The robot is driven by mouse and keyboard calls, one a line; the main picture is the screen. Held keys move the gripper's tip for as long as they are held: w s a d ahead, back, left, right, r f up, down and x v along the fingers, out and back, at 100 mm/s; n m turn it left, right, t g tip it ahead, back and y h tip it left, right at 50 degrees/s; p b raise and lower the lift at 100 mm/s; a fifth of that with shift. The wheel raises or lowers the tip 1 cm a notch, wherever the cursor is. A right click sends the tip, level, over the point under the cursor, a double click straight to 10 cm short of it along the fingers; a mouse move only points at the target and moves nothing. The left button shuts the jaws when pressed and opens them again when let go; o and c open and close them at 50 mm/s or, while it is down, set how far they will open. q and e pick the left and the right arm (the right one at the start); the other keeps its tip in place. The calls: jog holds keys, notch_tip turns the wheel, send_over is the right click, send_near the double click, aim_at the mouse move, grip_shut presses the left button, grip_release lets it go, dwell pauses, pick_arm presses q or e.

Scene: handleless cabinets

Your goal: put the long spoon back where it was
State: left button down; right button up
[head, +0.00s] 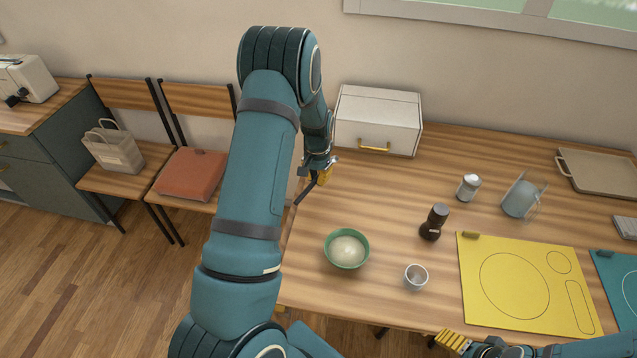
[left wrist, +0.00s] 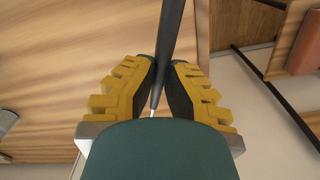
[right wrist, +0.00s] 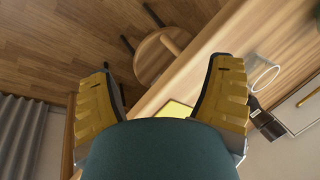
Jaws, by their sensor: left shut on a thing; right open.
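My left gripper (head: 320,172) is shut on the long spoon, near the table's left edge. The spoon's dark handle (head: 304,192) slants down and left from the fingers. In the left wrist view the handle (left wrist: 172,28) runs up from between the fingertips (left wrist: 163,85), with a thin pale metal part at the grip. The spoon's bowl end is hidden. My right gripper (head: 455,343) is at the table's front edge; in the right wrist view it is open and empty (right wrist: 160,90).
A white box with a gold handle (head: 378,108) stands behind the left gripper. A green bowl (head: 347,265) with pale contents, a small cup (head: 416,277), a dark grinder (head: 433,222), a shaker (head: 468,186) and a yellow mat (head: 520,320) are on the table. Chairs stand left.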

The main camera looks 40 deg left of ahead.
aim_at(300, 198)
pick_arm(q)
jog(key=s, duration=0.3)
jog(key=s+b, duration=0.1)
jog(key=s, duration=0.1)
jog(key=s+d+f, duration=0.1)
jog(key=s, duration=0.2)
jog(key=shift+s+f, duration=0.1)
jog(key=shift+s, duration=0.2)
notch_tip(300, 198, down, 6)
jog(key=b, duration=0.4)
jog(key=shift+r, duration=0.25)
jog(key=shift+f+b, duration=0.6)
jog(key=shift+f+b, duration=0.45)
jog(key=shift+f, duration=0.15)
jog(key=c, duration=1.1)
grip_release()
jog(key=shift+o, duration=0.2)
jog(key=shift+r, duration=0.1)
notch_tip(300, 198, up, 12)
jog(key=shift+f, duration=0.1)
